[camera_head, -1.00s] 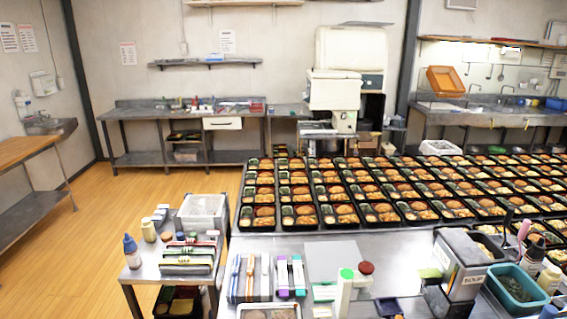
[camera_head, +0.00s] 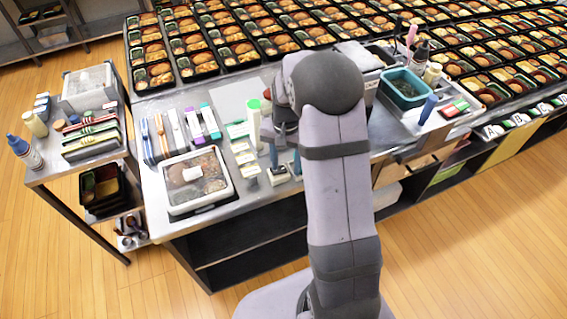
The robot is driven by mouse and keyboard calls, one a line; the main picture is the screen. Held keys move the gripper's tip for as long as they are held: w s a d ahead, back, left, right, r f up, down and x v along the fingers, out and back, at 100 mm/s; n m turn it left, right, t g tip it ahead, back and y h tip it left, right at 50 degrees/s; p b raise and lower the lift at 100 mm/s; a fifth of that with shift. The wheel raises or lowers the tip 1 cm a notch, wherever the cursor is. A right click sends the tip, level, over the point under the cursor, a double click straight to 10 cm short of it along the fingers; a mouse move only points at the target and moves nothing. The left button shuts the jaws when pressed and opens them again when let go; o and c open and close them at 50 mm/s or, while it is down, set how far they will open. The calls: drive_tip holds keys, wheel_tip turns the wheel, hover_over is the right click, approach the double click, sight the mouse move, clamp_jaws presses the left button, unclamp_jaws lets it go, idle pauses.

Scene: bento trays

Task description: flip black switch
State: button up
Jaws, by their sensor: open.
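My gripper (camera_head: 285,160) hangs over the front edge area of the steel table, partly covered by my arm. Its fingers are apart, with nothing visible between them. A small dark switch-like piece on a pale base (camera_head: 277,177) sits on the table just below the left fingertip; this looks like the black switch, but it is too small to tell which way it is set. A second pale base (camera_head: 295,168) shows partly beside it, near the right finger. I cannot tell whether the fingers touch either one.
A lidded food tray (camera_head: 198,181) lies to the left. A green-capped bottle (camera_head: 253,122) and small labelled cards (camera_head: 242,151) stand close by on the left. A teal bin (camera_head: 404,89) is to the right. Rows of bento trays (camera_head: 238,52) fill the table's back.

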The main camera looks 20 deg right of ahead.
sight(284, 168)
drive_tip(key=w+r+m, duration=0.2)
drive_tip(key=m, duration=0.1)
drive_tip(key=w+r+m, duration=0.1)
drive_tip(key=w, duration=0.1)
drive_tip(key=shift+d+r+m+t, duration=0.3)
drive_tip(key=shift+d+r+t, duration=0.05)
drive_tip(key=shift+d+t, duration=0.05)
drive_tip(key=m, duration=0.3)
drive_tip(key=shift+s+a, duration=0.1)
drive_tip(key=shift+s, duration=0.25)
drive_tip(key=shift+s+m, duration=0.1)
drive_tip(key=shift+m, duration=1.1)
drive_tip(key=shift+f+p, duration=1.3)
drive_tip(key=shift+f, duration=2.35)
drive_tip(key=shift+c, duration=0.3)
drive_tip(key=c, duration=1)
